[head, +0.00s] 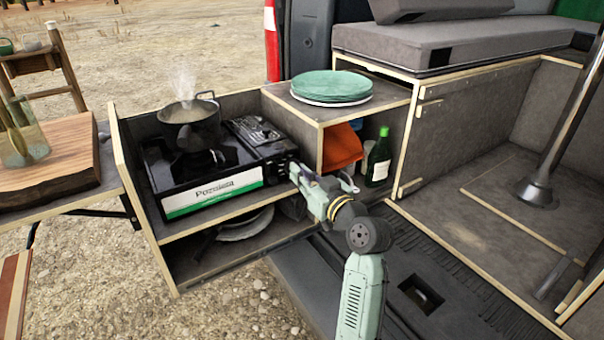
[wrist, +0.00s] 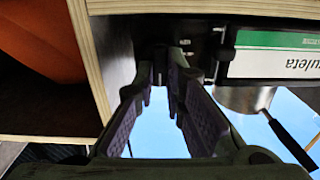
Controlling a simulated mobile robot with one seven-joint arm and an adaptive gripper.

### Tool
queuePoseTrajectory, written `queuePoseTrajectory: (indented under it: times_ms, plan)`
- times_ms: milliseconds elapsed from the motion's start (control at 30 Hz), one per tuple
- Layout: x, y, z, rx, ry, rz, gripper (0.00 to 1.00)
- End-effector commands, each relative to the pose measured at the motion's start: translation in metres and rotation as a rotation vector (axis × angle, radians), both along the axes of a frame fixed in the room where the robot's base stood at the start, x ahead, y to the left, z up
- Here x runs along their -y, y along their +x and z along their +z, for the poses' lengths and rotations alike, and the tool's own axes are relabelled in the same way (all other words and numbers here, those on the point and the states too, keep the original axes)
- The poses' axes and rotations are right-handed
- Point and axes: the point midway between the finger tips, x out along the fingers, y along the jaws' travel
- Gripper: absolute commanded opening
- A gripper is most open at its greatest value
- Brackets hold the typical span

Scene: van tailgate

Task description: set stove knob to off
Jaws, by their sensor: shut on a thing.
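The portable stove (head: 212,194) sits on the upper shelf of the pull-out unit, its white and green front panel facing out. It also shows in the wrist view (wrist: 275,62), its panel upside down. A dark pot (head: 190,128) with steam rising from it stands on the burner. The stove knob (wrist: 160,52) is dark and small at the stove's right front end; my fingers mostly hide it, and its setting cannot be read. My gripper (head: 294,171) reaches the stove's right end, and in the wrist view its fingertips (wrist: 163,66) are shut on the knob.
A partition panel (wrist: 92,60) stands close beside my fingers. A cabinet to the right carries green plates (head: 331,86) and holds an orange item (head: 341,147) and a green bottle (head: 379,158). Pans (head: 243,226) lie on the shelf below. A wooden board (head: 45,165) is at left.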

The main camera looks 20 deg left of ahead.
Motion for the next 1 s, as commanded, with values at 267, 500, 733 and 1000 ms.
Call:
queuePoseTrajectory:
  times_ms: [267,500,733,1000]
  plan:
    - [0.0,0.0,0.0,0.0,0.0,0.0,0.27]
    - [0.0,0.0,0.0,0.0,0.0,0.0,0.31]
    - [0.007,-0.005,0.0,0.001,0.001,-0.003,0.31]
    - [0.049,-0.036,-0.001,0.0,0.0,-0.005,0.31]
